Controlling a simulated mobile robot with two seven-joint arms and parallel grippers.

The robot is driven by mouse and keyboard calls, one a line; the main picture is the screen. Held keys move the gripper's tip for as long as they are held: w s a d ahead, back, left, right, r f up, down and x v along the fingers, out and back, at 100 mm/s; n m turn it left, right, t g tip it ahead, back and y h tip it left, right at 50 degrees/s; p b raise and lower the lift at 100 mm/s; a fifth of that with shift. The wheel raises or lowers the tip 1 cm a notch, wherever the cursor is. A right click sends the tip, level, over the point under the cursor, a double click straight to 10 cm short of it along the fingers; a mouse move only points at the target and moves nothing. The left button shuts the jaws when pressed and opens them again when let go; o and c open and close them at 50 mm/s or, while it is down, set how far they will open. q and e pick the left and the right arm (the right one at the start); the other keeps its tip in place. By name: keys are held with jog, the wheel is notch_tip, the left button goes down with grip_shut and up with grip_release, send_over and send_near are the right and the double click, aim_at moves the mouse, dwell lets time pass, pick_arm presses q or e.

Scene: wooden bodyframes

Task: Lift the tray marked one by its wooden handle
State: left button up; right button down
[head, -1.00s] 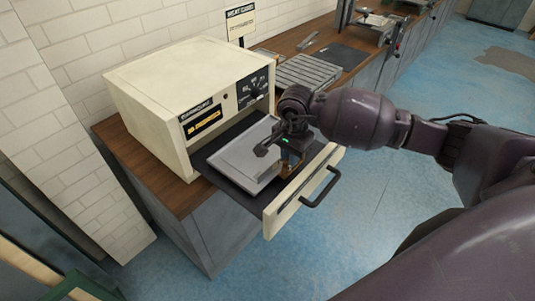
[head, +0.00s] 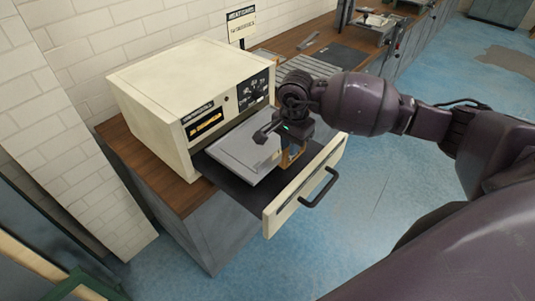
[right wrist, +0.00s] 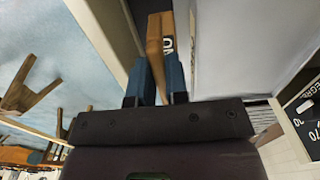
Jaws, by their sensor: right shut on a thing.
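The grey metal tray (head: 243,155) is over the dark floor of the pulled-out oven drawer, apparently a little above it. Its wooden handle (head: 290,158) is at the right end, by the drawer front. My right gripper (head: 284,140) is shut on this handle from above. In the right wrist view, the wooden handle (right wrist: 159,45) runs between the blue fingers of my gripper (right wrist: 157,82). A dark label with white letters shows partly beside the handle, too cut off to read. The tray (right wrist: 235,45) fills the right of that view. My left gripper is not in view.
The cream oven (head: 190,95) stands just left of the tray on a wooden counter (head: 150,160). The open drawer front (head: 305,188), with a black handle, stands just right of the tray. A slatted rack and a sign are behind. Free floor lies to the right.

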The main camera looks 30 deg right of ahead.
jog(key=shift+r+p, duration=0.5)
jog(key=shift+r, duration=0.95)
jog(key=shift+r+p, duration=0.75)
jog(key=shift+r, duration=1.2)
